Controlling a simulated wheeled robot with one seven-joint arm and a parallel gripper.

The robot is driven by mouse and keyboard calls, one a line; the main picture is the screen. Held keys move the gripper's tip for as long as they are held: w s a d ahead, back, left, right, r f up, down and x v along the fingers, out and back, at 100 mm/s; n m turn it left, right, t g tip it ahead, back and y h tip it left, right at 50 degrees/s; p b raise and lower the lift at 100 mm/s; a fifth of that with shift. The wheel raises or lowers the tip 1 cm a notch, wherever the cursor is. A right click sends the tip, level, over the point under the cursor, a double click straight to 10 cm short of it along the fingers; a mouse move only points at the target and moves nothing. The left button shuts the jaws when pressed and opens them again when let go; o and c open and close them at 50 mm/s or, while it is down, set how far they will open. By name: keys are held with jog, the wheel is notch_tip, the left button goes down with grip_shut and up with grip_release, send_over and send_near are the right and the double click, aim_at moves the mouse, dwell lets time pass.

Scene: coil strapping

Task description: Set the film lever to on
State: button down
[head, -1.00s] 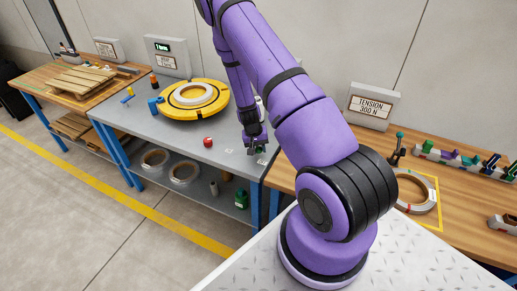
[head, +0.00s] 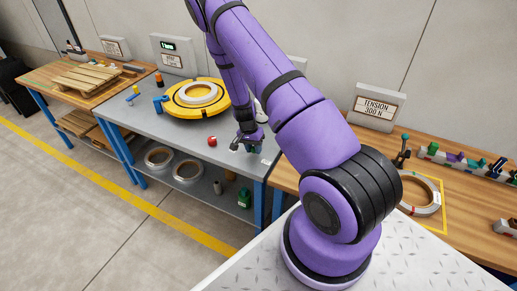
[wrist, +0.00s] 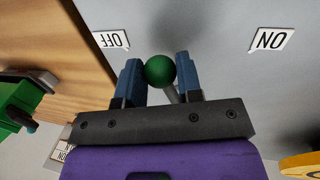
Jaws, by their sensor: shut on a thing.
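The film lever shows in the wrist view as a green ball knob (wrist: 160,70) on a grey stem. My gripper (wrist: 157,80) is shut on it, with a blue finger at each side. The OFF label (wrist: 110,40) is on the left and the ON label (wrist: 271,40) on the right, both upside down in this view. The knob appears between them, nearer OFF. In the head view my gripper (head: 247,143) is low over the right end of the grey bench (head: 190,132); the lever cannot be made out there.
A yellow turntable (head: 181,108) with a coil stands at the back of the bench. A red knob (head: 212,141) is left of my gripper. The wooden bench (head: 455,205) with a coil is to the right. A green object (wrist: 20,110) shows left in the wrist view.

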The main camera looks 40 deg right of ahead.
jog(key=w+m, duration=0.1)
jog(key=m, duration=0.1)
jog(key=w+a+m+y, duration=0.1)
jog(key=w+m, duration=0.1)
jog(key=shift+a+m, duration=0.15)
jog(key=shift+m, duration=0.15)
jog(key=w+m, duration=0.2)
jog(key=m, duration=0.1)
jog(key=shift+w+y, duration=0.2)
jog(key=shift+y, duration=0.1)
jog(key=shift+w+d+m, duration=0.2)
jog(key=shift+w+m, duration=0.75)
jog(key=shift+m, duration=0.65)
jog(key=c, duration=0.8)
grip_release()
jog(key=r, duration=0.3)
jog(key=w+r, duration=0.1)
jog(key=r, duration=0.3)
jog(key=d+r, duration=0.1)
jog(key=r, duration=0.2)
jog(key=shift+w+r, duration=0.35)
jog(key=shift+w, duration=0.05)
